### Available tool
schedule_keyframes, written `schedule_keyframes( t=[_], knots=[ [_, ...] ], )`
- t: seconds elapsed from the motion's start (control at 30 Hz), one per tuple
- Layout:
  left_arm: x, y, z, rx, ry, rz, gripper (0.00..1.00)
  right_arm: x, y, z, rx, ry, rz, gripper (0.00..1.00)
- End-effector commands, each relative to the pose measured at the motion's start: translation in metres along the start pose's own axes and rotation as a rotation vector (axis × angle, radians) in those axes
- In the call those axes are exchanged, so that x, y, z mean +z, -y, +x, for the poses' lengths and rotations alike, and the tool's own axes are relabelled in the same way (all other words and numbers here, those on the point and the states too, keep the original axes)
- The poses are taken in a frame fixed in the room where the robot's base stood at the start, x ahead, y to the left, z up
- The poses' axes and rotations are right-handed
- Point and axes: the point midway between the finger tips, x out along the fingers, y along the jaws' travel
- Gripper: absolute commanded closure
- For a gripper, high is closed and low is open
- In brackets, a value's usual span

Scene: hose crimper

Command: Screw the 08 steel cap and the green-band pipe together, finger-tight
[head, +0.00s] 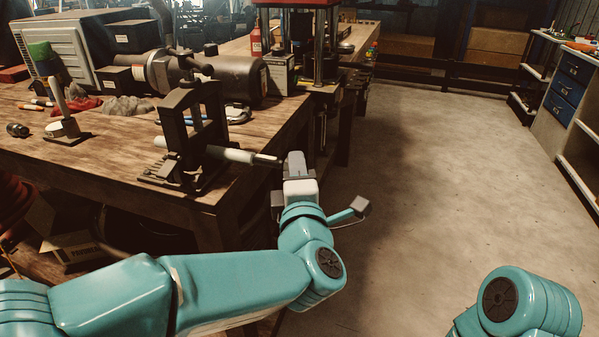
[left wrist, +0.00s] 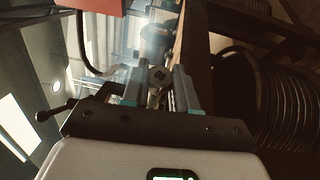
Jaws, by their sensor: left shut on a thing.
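A pale pipe (head: 232,154) lies level through a black clamp stand (head: 194,130) at the table's near right corner. Its darker metal end points right, past the table edge. I cannot make out a green band. My left gripper (head: 279,168) is at that end, and its body hides whether the parts touch. In the left wrist view, the left gripper (left wrist: 159,88) is shut on a small round steel cap (left wrist: 158,76) with dark marks on its face, too small to read. The pipe behind the cap is mostly hidden. My right gripper is out of view.
The wooden table (head: 120,160) holds a motor-like cylinder (head: 236,77), a small post on a base (head: 67,122) and a press (head: 325,45). A black coil (left wrist: 280,105) shows in the left wrist view. The floor to the right is clear.

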Motion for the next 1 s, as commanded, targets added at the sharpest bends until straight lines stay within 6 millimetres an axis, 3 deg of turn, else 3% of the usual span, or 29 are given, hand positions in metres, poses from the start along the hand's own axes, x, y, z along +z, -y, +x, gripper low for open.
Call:
schedule_keyframes(
  t=[0.5, 0.53, 0.6, 1.0],
  knots=[
    [-0.0109, -0.0001, 0.0045, 0.001, -0.002, 0.0, 1.0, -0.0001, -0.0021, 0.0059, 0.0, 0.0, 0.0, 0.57],
    [-0.0109, -0.0002, 0.0045, 0.001, -0.002, 0.0, 0.65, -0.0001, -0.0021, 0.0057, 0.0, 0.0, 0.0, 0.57],
    [-0.011, -0.0003, 0.0045, 0.001, -0.002, 0.0, 0.43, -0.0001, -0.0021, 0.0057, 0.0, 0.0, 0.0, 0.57],
    [-0.0108, 0.0007, 0.0048, 0.0, -0.001, 0.0, 0.42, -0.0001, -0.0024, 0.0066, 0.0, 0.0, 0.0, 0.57]
  ],
)
